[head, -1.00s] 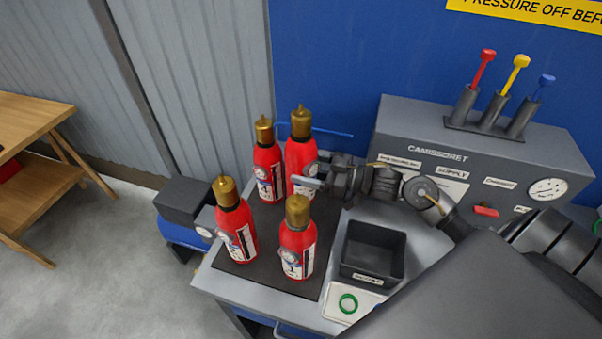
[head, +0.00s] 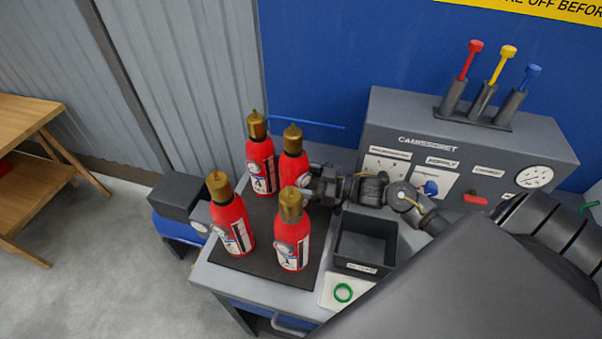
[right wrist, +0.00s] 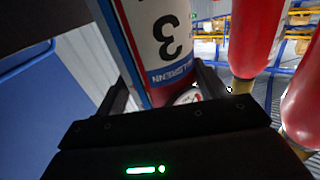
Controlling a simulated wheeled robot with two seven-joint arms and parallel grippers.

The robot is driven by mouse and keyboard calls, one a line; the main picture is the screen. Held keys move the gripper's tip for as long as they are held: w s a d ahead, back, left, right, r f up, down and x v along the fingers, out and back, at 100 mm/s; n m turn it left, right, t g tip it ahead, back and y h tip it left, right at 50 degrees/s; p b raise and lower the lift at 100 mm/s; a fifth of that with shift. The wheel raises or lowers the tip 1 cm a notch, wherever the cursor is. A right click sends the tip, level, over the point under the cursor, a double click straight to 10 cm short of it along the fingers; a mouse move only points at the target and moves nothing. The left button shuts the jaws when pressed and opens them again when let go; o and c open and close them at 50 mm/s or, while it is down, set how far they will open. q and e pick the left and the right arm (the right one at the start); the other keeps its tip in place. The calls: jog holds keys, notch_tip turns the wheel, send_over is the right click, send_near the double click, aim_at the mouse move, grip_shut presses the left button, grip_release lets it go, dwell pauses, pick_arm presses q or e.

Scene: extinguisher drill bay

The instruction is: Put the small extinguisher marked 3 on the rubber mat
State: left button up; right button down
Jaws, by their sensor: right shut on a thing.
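The small extinguisher marked 3 (head: 292,168) is red with a brass top. It stands upright at the back right of the group, over the dark rubber mat (head: 258,268). In the right wrist view its white label with an upside-down 3 (right wrist: 165,35) fills the space between the fingers. My right gripper (head: 314,187) comes in from the right and is shut on it. Its base is hidden behind the front right extinguisher, so I cannot tell whether it touches the mat. My left gripper is not in view.
Other red extinguishers stand on the mat: back left (head: 260,165), front left (head: 232,225) and front right (head: 291,243). An open dark bin (head: 366,243) is right of the mat. A grey panel (head: 415,125) with gauge and levers stands behind my arm.

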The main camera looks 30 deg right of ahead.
jog(key=shift+r, duration=0.25)
jog(key=c, duration=0.6)
grip_release()
jog(key=shift+f, duration=0.35)
jog(key=o, duration=0.4)
jog(key=shift+r, duration=0.1)
jog(key=shift+o, duration=0.2)
jog(key=shift+s, duration=0.1)
jog(key=b+v, duration=0.3)
jog(key=v, duration=0.9)
jog(key=shift+r, duration=0.1)
